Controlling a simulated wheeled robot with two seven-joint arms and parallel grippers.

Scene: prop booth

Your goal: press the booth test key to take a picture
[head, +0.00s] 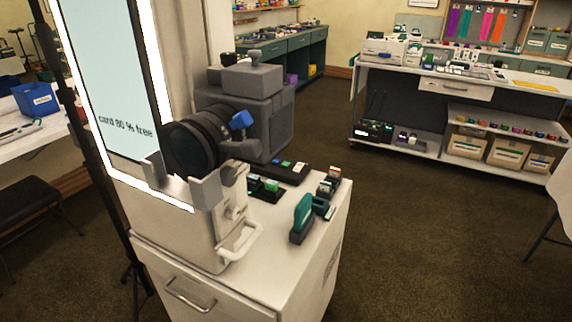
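The booth (180,240) is a white cabinet with a tall light-framed screen (108,65) reading "card 80 % free". A grey camera (245,105) with a large dark lens (190,142) stands on it, with a blue block (241,120) beside the lens. A dark box (285,172) with small green and blue pieces on top lies behind; I cannot tell which part is the test key. A grey forked bracket (203,192) and a white lever-like part (236,190) with a loop handle are at the booth's front. Neither of my grippers is in view.
A teal-handled tool (302,215) and small boxes (330,184) lie on the cabinet top's right side. A shelf cart (455,115) stands at the back right, a stool (28,205) at the left. The carpet between cabinet and cart is clear.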

